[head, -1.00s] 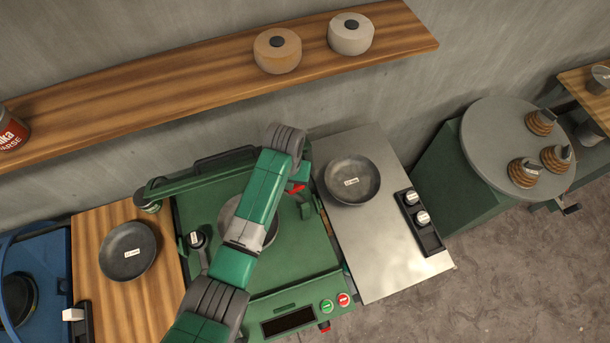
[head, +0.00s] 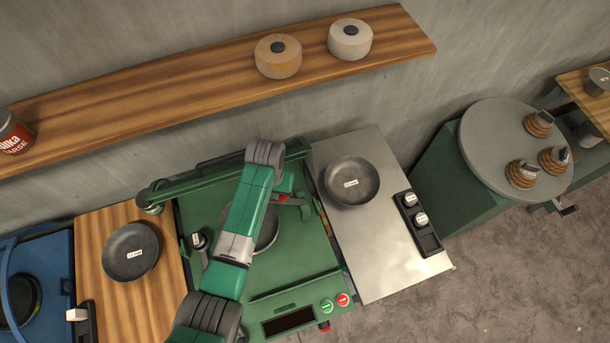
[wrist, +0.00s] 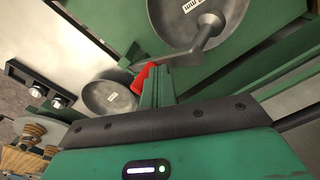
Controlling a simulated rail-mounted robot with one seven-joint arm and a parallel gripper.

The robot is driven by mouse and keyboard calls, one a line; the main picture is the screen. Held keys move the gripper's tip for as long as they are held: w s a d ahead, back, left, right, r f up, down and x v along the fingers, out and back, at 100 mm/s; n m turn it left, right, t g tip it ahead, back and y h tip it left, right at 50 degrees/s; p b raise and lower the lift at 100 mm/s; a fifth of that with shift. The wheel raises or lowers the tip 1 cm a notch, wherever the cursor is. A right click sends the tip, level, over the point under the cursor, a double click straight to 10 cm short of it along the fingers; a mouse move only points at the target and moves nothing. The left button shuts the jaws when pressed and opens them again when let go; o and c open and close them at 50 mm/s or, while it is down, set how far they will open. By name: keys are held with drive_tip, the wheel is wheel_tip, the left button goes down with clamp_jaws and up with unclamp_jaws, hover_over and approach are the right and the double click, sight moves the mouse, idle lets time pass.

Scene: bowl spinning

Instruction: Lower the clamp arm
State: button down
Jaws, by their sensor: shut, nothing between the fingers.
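The clamp arm is most likely the long green bar (head: 200,180) along the back of the green machine (head: 300,262); its left end carries a round grey part (head: 148,203). My gripper (head: 284,190) is shut and empty, above the machine's back right part, near the bar's right end. A dark bowl (head: 268,232) sits in the machine, partly hidden by my arm; it also shows in the wrist view (wrist: 180,20). In the wrist view, a red piece (wrist: 145,77) and a grey bent piece (wrist: 195,50) show at my gripper's front. I cannot tell whether they touch the bar.
A steel side plate (head: 375,255) holds another bowl (head: 351,181) and two knobs (head: 415,208). A wooden board (head: 105,285) at left holds a bowl (head: 130,251). The wooden shelf (head: 180,95) runs behind. A round table (head: 490,120) stands at right.

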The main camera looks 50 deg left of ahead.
drive_tip(key=shift+s+a+f, duration=0.2)
drive_tip(key=shift+s+f, duration=0.2)
drive_tip(key=shift+s, duration=0.15)
drive_tip(key=shift+s+a+f, duration=0.2)
drive_tip(key=shift+s+f, duration=0.15)
drive_tip(key=shift+s, duration=0.15)
drive_tip(key=shift+f, duration=0.1)
drive_tip(key=shift+s+a+f, duration=0.2)
drive_tip(key=shift+s+f, duration=0.25)
drive_tip(key=shift+s+a+f, duration=0.15)
drive_tip(key=shift+s+f, duration=0.25)
drive_tip(key=shift+s, duration=0.05)
wheel_tip(320, 180, up, 12)
drive_tip(key=shift+r, duration=0.1)
